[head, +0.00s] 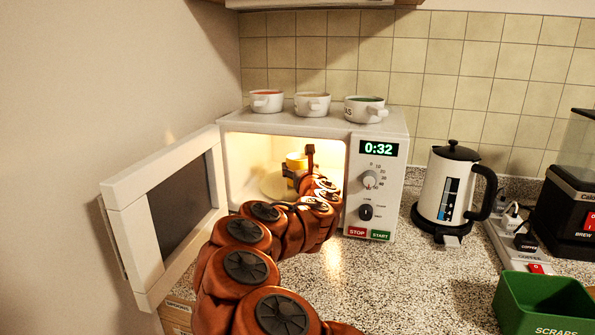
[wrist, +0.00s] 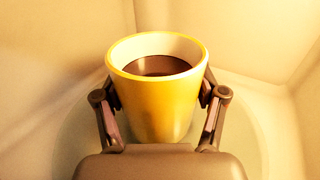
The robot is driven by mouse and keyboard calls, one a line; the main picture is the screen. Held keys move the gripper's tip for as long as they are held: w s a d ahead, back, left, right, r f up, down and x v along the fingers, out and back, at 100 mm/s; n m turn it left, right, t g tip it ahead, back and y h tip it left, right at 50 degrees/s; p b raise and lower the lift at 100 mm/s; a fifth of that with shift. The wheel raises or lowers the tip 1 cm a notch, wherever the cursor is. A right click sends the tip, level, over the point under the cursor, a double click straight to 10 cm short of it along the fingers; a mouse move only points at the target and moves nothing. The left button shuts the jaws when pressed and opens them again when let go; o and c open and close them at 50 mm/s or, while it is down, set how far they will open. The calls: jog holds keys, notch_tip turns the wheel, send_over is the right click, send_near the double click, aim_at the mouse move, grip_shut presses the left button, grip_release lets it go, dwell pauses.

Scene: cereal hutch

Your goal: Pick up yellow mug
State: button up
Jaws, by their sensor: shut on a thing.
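The yellow mug (wrist: 157,105) stands upright in the wrist view, with a pale inside and dark brown contents. My gripper (wrist: 160,98) has one finger on each side of the mug and is shut on it. In the head view the mug (head: 296,160) shows small inside the lit microwave (head: 283,127), partly hidden by my gripper (head: 298,175). The mug is over or on the round turntable (head: 272,186); I cannot tell whether its base touches. No handle is visible.
The microwave door (head: 168,213) stands open to the left. Three white bowls with handles (head: 312,104) sit on top. To the right are a white kettle (head: 448,190), a power strip (head: 519,245), a black coffee machine (head: 569,210) and a green scraps bin (head: 540,306). Bare counter (head: 400,280) lies in front.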

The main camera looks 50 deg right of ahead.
aim_at(297, 166)
jog(key=shift+r, duration=0.15)
jog(key=shift+r, duration=0.6)
jog(key=shift+a, duration=0.15)
jog(key=shift+s+a+b, duration=0.35)
jog(key=shift+s+a, duration=0.55)
jog(key=shift+a, duration=0.25)
jog(key=shift+s+a+b, duration=0.15)
jog(key=shift+s+a, duration=0.35)
jog(key=shift+a, duration=0.35)
jog(key=shift+s+a+b, duration=0.15)
jog(key=shift+s+a, duration=0.3)
jog(key=shift+a, duration=0.4)
jog(key=shift+s+a+b, duration=0.25)
jog(key=shift+s+a, duration=0.5)
jog(key=shift+a, duration=0.3)
jog(key=shift+s+a+b, duration=0.2)
jog(key=shift+s+a, duration=0.5)
jog(key=shift+a, duration=0.35)
jog(key=shift+s+a+f+b, duration=0.1)
jog(key=shift+s+a+b, duration=0.3)
jog(key=shift+a+b, duration=0.4)
jog(key=shift+s+a+b, duration=0.55)
jog(key=shift+a+b, duration=0.2)
jog(key=shift+b, duration=0.2)
jog(key=shift+s+a+b, duration=0.55)
jog(key=shift+a+b, duration=0.2)
jog(key=shift+b, duration=0.2)
